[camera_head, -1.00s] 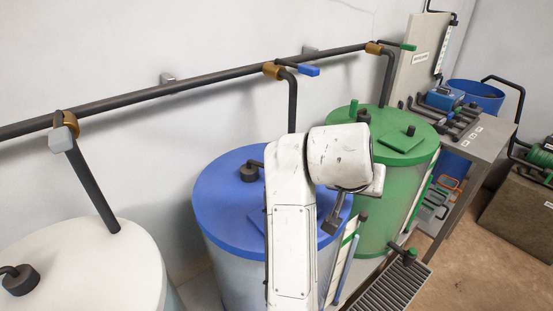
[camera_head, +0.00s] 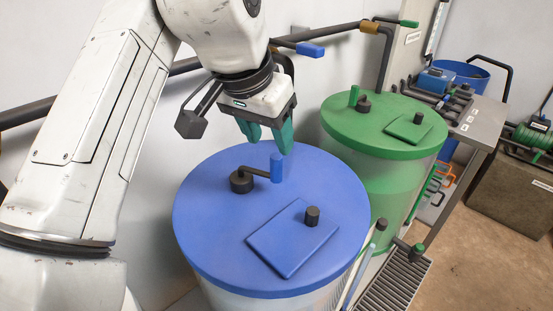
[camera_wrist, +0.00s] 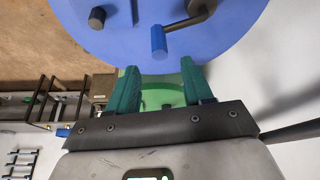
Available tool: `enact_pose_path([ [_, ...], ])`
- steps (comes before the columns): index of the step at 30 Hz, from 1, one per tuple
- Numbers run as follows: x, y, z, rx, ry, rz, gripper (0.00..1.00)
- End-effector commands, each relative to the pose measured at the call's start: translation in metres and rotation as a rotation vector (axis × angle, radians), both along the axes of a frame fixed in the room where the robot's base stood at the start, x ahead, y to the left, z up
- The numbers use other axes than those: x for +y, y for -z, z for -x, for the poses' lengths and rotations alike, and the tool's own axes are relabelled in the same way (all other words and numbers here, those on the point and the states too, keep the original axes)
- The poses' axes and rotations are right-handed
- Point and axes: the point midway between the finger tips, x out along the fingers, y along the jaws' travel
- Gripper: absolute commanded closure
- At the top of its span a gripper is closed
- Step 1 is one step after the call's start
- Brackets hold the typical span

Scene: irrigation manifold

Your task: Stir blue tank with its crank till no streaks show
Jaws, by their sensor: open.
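The blue tank (camera_head: 205,235) has a round blue lid. Its crank (camera_head: 258,172) is a dark hub and arm on the lid, ending in an upright blue handle (camera_head: 276,167). The crank handle also shows in the wrist view (camera_wrist: 159,42), beyond the fingertips. My gripper (camera_head: 268,136) has green fingers and is open and empty. In the head view it is just above and behind the blue handle, apart from it. It also shows at the bottom of the wrist view (camera_wrist: 160,82). The tank's contents are hidden under the lid, so streaks cannot be seen.
A square hatch with a dark knob (camera_head: 293,242) lies on the blue lid. A green tank (camera_head: 375,125) stands close at right. A dark pipe with a blue valve handle (camera_head: 310,49) runs along the wall behind my gripper. A drain grate (camera_head: 395,285) lies at front right.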

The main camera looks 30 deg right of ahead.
Motion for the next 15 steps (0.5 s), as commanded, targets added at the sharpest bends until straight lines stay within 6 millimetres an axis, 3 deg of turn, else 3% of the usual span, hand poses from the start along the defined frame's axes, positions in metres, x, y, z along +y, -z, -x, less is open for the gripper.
enact_pose_path([
  [9, -0.019, 0.053, -0.011, 0.000, -0.001, 0.000, 0.49],
  [15, -0.026, 0.073, -0.016, 0.000, -0.001, 0.000, 0.49],
])
